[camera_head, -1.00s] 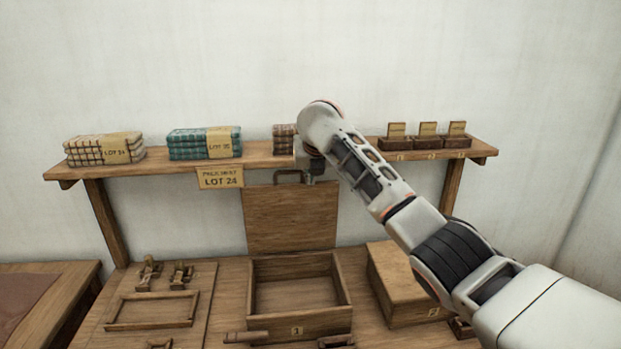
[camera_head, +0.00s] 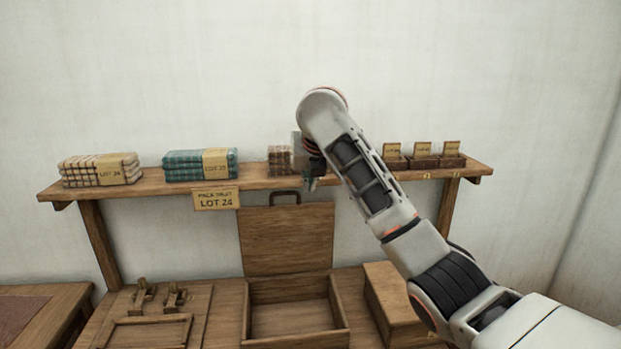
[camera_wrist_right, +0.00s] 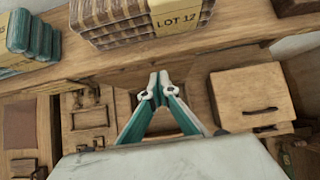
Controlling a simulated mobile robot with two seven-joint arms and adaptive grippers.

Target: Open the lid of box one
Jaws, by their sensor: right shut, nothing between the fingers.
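Box one (camera_head: 342,316) stands on the bench at the bottom middle of the head view, with its front cut off by the picture edge. Its wooden lid (camera_head: 287,242) stands upright at the back, open, with the dark handle (camera_head: 286,197) on its top edge. The inside that shows looks empty. My right gripper (camera_head: 310,183) is just right of and above the handle, apart from it, in front of the shelf. In the right wrist view the fingertips of my right gripper (camera_wrist_right: 158,80) meet with nothing between them. My left gripper is not in view.
A shelf (camera_head: 260,183) runs above the bench with several cloth stacks (camera_head: 200,165) and small tagged boxes (camera_head: 423,160). The LOT 24 sign (camera_head: 216,198) hangs from its front. A closed wooden box (camera_head: 393,297) stands right of box one. A framed board (camera_head: 150,330) lies left.

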